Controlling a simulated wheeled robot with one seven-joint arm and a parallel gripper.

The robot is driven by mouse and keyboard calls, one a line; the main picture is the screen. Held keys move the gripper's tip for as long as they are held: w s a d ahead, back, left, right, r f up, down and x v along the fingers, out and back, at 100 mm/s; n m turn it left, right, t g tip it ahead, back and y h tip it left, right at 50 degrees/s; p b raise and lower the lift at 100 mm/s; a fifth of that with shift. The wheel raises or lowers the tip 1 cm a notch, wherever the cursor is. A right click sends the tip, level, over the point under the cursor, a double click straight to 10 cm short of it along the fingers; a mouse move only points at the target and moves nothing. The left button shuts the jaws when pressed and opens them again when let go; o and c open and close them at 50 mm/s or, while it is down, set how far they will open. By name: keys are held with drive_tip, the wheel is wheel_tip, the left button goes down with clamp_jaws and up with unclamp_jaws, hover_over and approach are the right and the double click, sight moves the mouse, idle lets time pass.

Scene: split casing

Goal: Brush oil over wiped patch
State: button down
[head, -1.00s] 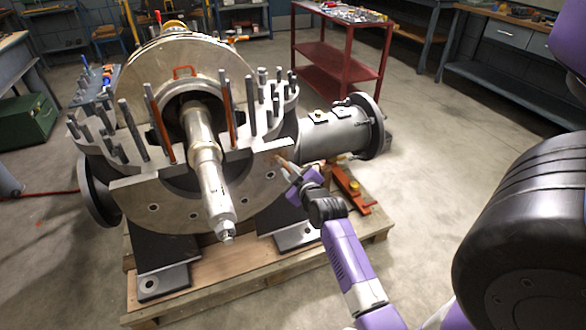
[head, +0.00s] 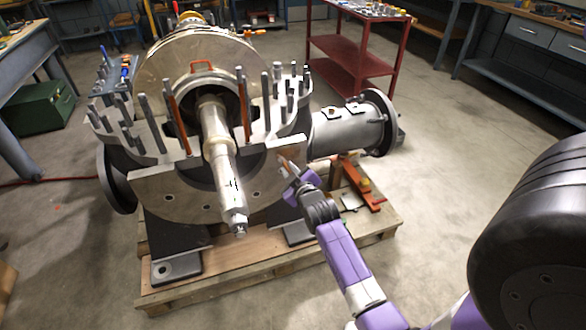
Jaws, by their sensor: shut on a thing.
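The split casing (head: 165,187) stands on a wooden pallet, its grey flange face towards me and a shaft (head: 222,165) sticking out. My gripper (head: 293,176) is at the right end of the flange face. It is shut on a thin brush-like tool (head: 284,163), small and partly hidden by the fingers. The tool's tip is at or very close to the casing; whether it touches I cannot tell. A brownish patch (head: 294,155) shows on the metal just above the tip. Whether oil lies on it is too small to see.
Upright studs (head: 266,105) ring the casing's top. A grey pipe (head: 345,130) with a round flange juts right, above an orange-red stand (head: 362,186) on the pallet (head: 245,275). A red cart (head: 350,60) stands behind. The floor to the right is free.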

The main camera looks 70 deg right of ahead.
drive_tip(key=shift+w+a+r+p, duration=0.35)
drive_tip(key=shift+w+r+p, duration=0.15)
drive_tip(key=shift+r+p, duration=0.4)
drive_tip(key=shift+s+d+f, duration=0.2)
drive_tip(key=shift+s+d, duration=0.5)
drive_tip(key=shift+s, duration=0.15)
drive_tip(key=shift+s+d+f, duration=0.15)
drive_tip(key=shift+s+d, duration=0.55)
drive_tip(key=shift+s, duration=0.1)
drive_tip(key=shift+s+d+b, duration=0.5)
drive_tip(key=shift+s+b, duration=0.2)
drive_tip(key=shift+b, duration=0.05)
